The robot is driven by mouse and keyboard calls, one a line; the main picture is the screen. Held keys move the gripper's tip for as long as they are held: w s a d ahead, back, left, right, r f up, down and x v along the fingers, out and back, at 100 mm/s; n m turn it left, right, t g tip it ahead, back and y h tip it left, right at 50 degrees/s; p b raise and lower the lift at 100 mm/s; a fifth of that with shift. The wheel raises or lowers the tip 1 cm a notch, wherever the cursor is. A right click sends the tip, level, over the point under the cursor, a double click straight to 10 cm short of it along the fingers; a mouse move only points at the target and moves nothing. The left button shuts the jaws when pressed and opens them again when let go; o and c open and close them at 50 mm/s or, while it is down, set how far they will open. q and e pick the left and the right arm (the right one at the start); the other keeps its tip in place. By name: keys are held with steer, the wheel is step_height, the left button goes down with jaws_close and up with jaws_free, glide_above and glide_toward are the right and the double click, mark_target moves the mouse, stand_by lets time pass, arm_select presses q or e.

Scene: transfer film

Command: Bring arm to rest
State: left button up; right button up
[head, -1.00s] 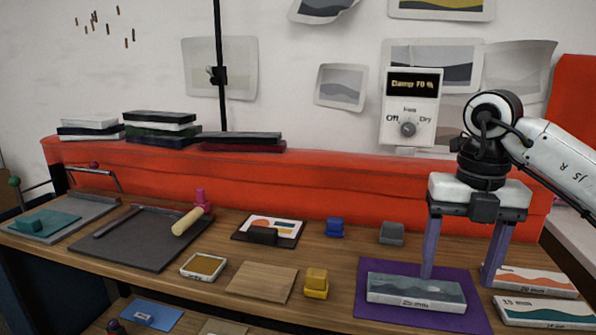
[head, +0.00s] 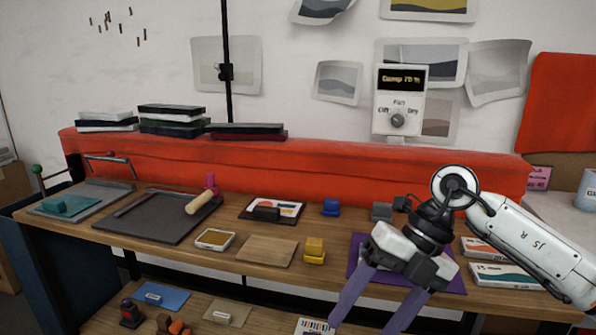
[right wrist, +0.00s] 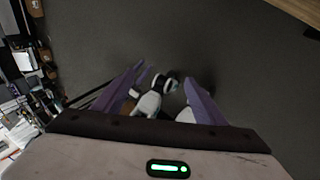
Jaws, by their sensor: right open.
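My right gripper (head: 366,314) comes in from the right in the head view. Its two purple fingers are spread and point down and to the left, in front of the table's front edge. It holds nothing. In the right wrist view the two fingers (right wrist: 169,80) stand apart over a dark grey floor, with white and black parts of my own body between them. Behind the gripper, the purple mat (head: 357,246) is partly hidden by it. My left gripper is not in the head view.
The wooden table (head: 222,258) carries a dark tray (head: 150,222), an ink pad (head: 215,239), a wooden board (head: 267,251), a yellow block (head: 314,250) and boxes (head: 505,274) at right. A lower shelf (head: 270,318) holds small items. A red bolster (head: 320,173) runs along the back.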

steer(key=s+a+r+m+y, duration=0.1)
steer(key=s+a+m+y, duration=0.15)
steer(key=a+y, duration=0.5)
steer(key=s+a+r+m+y, duration=0.1)
steer(key=s+a+r+y, duration=0.15)
steer(key=a+y, duration=0.5)
steer(key=w+d+f+m+t+h, duration=0.2)
steer(key=m+t, duration=0.5)
steer(key=t, duration=0.1)
steer(key=w+d+f+m+t+h, duration=0.1)
steer(key=w+d+f+m+t, duration=0.15)
steer(key=m+t, duration=0.5)
steer(key=s+d+f+m+t+h, duration=0.1)
steer(key=d+f+m+h, duration=0.45)
steer(key=f, duration=0.25)
steer(key=d+f+m+t+h, duration=0.1)
steer(key=d+f+m+h, duration=0.4)
steer(key=f, duration=0.3)
steer(key=s+d+f+m+g+h, duration=0.2)
steer(key=s+f+g, duration=0.1)
steer(key=s+f, duration=0.6)
steer(key=s+d+f+m+g+h, duration=0.2)
steer(key=s+d+f+m+g, duration=0.1)
steer(key=s+f, duration=0.5)
steer(key=shift+s+d+f+g+h, duration=0.2)
steer(key=shift+s+f+g+h, duration=0.15)
steer(key=shift+f+g, duration=0.2)
steer(key=shift+r+m, duration=0.1)
steer(key=shift+m, duration=0.15)
